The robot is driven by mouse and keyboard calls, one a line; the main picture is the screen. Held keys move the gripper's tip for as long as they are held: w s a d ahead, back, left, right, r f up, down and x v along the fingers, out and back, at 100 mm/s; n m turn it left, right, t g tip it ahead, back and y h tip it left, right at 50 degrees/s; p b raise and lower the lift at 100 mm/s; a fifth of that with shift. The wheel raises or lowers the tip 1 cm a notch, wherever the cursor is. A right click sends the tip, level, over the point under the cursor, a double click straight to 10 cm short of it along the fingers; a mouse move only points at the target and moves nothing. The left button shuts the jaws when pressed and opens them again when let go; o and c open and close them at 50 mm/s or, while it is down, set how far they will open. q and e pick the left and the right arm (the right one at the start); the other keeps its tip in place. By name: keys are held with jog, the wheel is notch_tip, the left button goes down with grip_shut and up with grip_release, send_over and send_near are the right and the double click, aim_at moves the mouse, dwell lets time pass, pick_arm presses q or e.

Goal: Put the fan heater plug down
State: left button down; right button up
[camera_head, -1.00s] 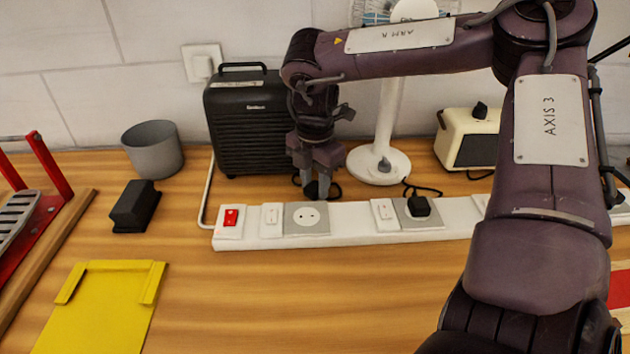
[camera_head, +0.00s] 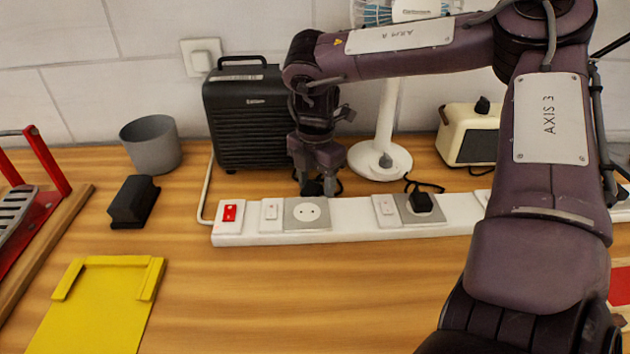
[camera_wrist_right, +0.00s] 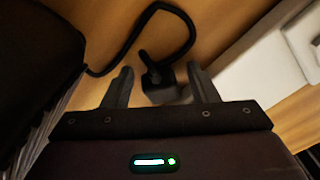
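The fan heater (camera_head: 250,118) is the black box with a top handle against the wall. Its black plug (camera_head: 313,187) sits low behind the power strip (camera_head: 350,219), beside the heater. My right gripper (camera_head: 317,180) is over the plug. In the right wrist view the plug (camera_wrist_right: 162,84) lies between the spread fingers of the right gripper (camera_wrist_right: 161,80), with a gap on each side. Its cord (camera_wrist_right: 130,42) curves over the wood. The grey socket (camera_head: 307,212) at the strip's left is empty. My left gripper is not in view.
Another black plug (camera_head: 420,203) is in the strip's second socket. A white fan (camera_head: 383,160) and a cream appliance (camera_head: 470,137) stand behind. A grey pot (camera_head: 152,145), a black block (camera_head: 133,202) and a yellow tray (camera_head: 95,310) are at left. The front middle bench is clear.

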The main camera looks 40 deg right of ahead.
aim_at(315, 182)
jog(key=shift+r, duration=0.2)
jog(key=shift+r, duration=0.2)
jog(key=shift+w+r+p, duration=0.15)
jog(key=shift+r+p, duration=0.35)
jog(key=shift+r, duration=0.4)
notch_tip(315, 182, up, 6)
jog(key=shift+r, duration=0.2)
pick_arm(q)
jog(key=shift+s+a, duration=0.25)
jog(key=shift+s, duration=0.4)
pick_arm(e)
jog(key=shift+a+f, duration=0.1)
